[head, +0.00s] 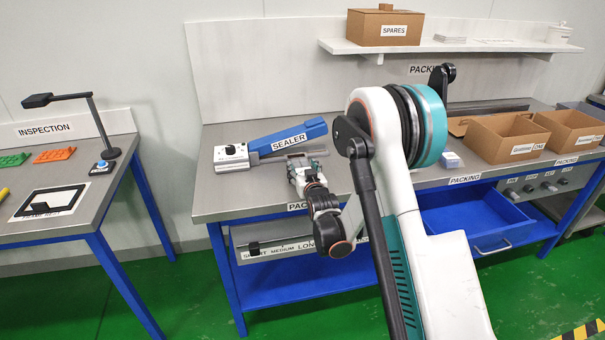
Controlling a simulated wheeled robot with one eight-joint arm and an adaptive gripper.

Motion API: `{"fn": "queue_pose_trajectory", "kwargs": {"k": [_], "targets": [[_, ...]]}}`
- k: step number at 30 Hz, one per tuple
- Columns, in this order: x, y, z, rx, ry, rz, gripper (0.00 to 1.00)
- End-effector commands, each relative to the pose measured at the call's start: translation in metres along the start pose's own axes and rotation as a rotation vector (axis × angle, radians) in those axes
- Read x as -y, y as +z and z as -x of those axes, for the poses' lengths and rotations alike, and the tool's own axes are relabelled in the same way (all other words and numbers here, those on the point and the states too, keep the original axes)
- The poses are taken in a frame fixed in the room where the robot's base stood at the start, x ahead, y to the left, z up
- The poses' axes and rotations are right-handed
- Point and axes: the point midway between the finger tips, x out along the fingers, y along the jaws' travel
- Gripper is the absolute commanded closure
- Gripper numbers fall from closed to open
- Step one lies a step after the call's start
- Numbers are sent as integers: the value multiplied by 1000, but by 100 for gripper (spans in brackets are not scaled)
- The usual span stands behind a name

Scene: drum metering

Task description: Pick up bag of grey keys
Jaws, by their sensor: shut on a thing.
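My gripper (297,160) is low over the left part of the packing bench, just in front of the sealer. Its jaws are shut on a small pale grey thing at the fingertips, which I take as the bag of grey keys. The bag is mostly hidden by the fingers and too small to show its contents. The sealer (290,140), with a white body and a raised blue arm, stands right behind the gripper. I cannot tell whether the bag touches the sealer or the bench.
The packing bench (220,200) has an open blue drawer (490,243) at right. Open cardboard boxes (507,138) stand on its right side. A spares box (385,27) sits on the shelf above. The inspection bench (85,215) is at left. My arm hides the bench's middle.

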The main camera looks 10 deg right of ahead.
Motion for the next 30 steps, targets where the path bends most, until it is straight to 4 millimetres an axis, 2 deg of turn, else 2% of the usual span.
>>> {"fn": "queue_pose_trajectory", "kwargs": {"k": [11,17,23,30], "targets": [[0,-1,0,0,0,0,71],[0,-14,2,0,0,0,71],[0,-48,8,0,0,0,71],[0,-111,17,0,0,0,71]]}}
